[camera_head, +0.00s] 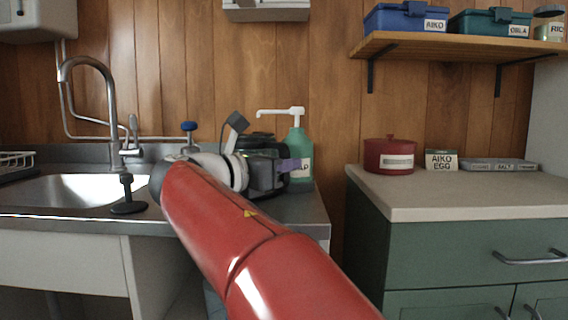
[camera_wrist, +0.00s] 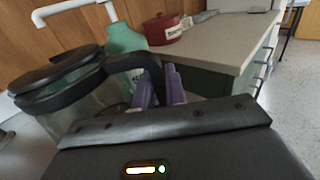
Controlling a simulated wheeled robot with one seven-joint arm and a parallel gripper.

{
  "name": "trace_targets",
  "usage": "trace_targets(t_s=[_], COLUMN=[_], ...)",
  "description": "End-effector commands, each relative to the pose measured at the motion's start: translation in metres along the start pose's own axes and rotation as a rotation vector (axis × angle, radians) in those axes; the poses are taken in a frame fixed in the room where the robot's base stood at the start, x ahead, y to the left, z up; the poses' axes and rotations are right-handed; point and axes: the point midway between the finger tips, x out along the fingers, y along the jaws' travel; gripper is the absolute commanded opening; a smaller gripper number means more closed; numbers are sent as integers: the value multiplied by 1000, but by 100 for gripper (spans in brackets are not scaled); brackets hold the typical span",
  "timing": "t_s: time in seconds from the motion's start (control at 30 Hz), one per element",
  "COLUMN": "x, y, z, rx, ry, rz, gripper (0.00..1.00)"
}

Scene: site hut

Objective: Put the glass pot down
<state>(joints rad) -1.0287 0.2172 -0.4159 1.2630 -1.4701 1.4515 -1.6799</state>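The glass pot (camera_wrist: 85,100) has clear walls, a black lid and a black handle. It is at the left in the wrist view, and its handle runs down between the purple fingers of my gripper (camera_wrist: 160,87). The fingers look closed on the handle. In the head view my gripper (camera_head: 289,165) is over the right end of the sink counter (camera_head: 312,207). Only the pot's dark top (camera_head: 256,138) shows there, behind my wrist. The pot's base is hidden, so I cannot tell whether it touches the counter.
A green pump bottle (camera_head: 299,146) stands close beside the pot. The sink (camera_head: 75,190), with a tap (camera_head: 110,100) and a black plunger-like item (camera_head: 128,205), is at the left. Across a gap, a cabinet worktop (camera_head: 440,192) holds a red lidded pot (camera_head: 389,157) and labelled boxes.

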Motion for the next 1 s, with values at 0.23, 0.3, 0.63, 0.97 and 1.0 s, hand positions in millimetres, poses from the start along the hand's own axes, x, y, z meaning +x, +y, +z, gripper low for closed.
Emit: trace_targets(t_s=[0.23,0.3,0.63,0.97,1.0], x=[0,0,-13,-68,-72], y=[0,0,1,-6,-6], z=[0,0,-3,-3,-3], rx=[0,0,0,0,0], ry=[0,0,1,0,0], rz=[0,0,5,3,3], gripper=[32,32,32,32,34])
